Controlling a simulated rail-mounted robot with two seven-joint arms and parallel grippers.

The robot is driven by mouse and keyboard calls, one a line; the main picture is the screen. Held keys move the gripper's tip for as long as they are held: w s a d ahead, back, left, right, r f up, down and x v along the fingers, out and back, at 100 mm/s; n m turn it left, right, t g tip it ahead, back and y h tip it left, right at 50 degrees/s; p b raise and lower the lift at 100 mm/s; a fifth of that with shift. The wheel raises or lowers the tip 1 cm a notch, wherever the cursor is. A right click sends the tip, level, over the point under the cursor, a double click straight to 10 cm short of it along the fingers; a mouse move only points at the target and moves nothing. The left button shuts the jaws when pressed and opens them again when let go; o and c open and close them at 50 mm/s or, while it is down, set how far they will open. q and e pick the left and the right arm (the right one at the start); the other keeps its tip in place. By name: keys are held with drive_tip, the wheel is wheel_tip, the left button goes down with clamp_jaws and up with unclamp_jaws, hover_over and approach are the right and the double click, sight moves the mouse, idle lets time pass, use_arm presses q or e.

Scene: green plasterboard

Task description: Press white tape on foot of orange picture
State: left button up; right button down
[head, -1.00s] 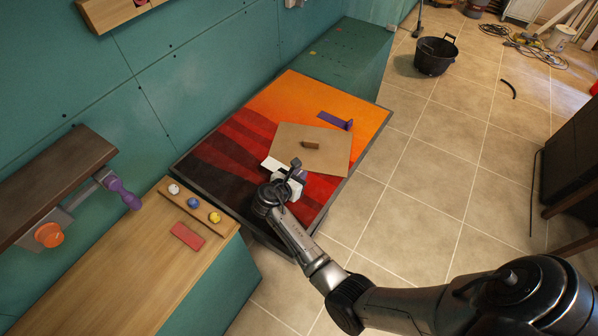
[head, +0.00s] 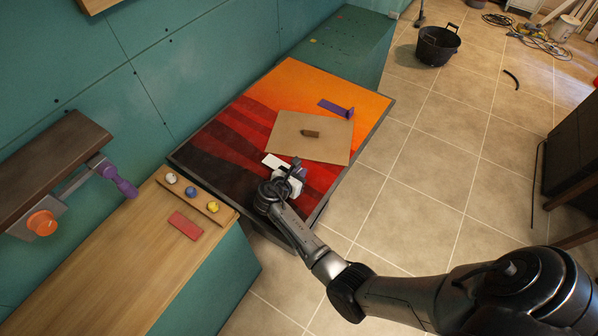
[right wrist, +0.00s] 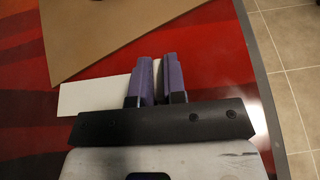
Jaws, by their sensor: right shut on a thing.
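The orange picture (head: 262,110) lies flat in a dark grey frame, orange at its far end and dark red at its near end. A white tape strip (head: 271,161) lies on the dark red part beside the brown sheet. In the right wrist view the strip (right wrist: 92,97) runs in under my fingers from the left, and its right end is hidden. My right gripper (head: 294,172) is low over the picture near its right edge. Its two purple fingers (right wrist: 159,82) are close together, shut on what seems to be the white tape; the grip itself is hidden. My left gripper is out of view.
A brown sheet (head: 325,148) with a small brown block (head: 310,134) lies on the picture. A purple bracket (head: 337,108) stands beyond it. A wooden bench (head: 130,250) with coloured knobs and a red block (head: 186,225) is at left.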

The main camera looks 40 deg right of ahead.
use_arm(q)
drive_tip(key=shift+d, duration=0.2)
use_arm(e)
drive_tip(key=shift+f, duration=0.15)
idle(0.3)
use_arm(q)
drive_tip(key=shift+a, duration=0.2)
use_arm(e)
drive_tip(key=c, duration=1.1)
unclamp_jaws()
